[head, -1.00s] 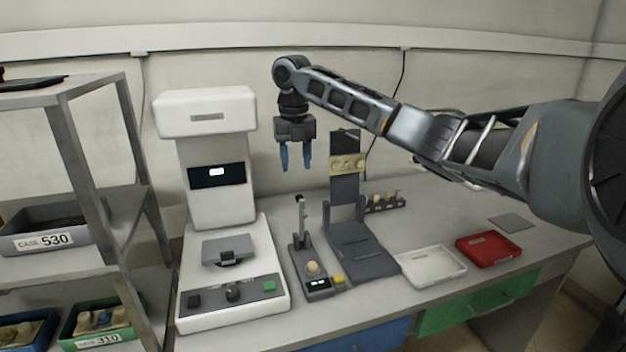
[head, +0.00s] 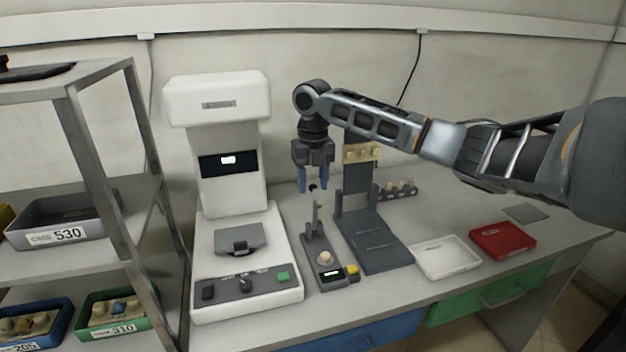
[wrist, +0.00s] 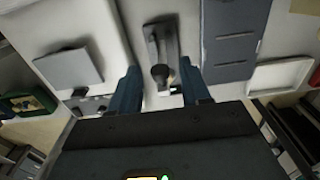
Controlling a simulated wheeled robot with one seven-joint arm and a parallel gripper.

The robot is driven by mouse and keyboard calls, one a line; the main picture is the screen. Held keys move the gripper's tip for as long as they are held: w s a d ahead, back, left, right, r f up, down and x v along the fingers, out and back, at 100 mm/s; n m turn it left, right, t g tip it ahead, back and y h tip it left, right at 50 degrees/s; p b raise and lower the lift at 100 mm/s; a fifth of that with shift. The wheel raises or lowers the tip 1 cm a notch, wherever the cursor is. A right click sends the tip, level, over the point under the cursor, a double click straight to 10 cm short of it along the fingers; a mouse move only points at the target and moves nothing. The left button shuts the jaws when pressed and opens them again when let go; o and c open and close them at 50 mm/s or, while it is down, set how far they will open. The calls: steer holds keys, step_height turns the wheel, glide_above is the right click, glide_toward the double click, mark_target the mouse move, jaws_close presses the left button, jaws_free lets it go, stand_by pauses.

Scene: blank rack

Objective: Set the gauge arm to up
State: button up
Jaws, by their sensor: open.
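The gauge (head: 325,270) is a narrow dark grey unit on the bench, with a small lit display and a beige dome at its front. Its arm (head: 316,215) is a thin grey lever standing roughly upright at the back, with a black knob (head: 313,188) on top. My gripper (head: 314,187) is open, pointing down, with its blue fingertips level with the knob. In the wrist view the knob (wrist: 160,73) shows in the gap between the open fingers (wrist: 160,88). I cannot tell whether either finger touches it.
A white machine (head: 235,250) stands close left of the gauge. A dark grey stand (head: 375,245) with an upright back is close right. A yellow button (head: 352,270) sits beside the gauge. A white tray (head: 445,260) and a red tray (head: 500,241) lie further right. A metal shelf (head: 130,190) is at left.

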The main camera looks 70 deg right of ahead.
jaws_close()
stand_by(0.4)
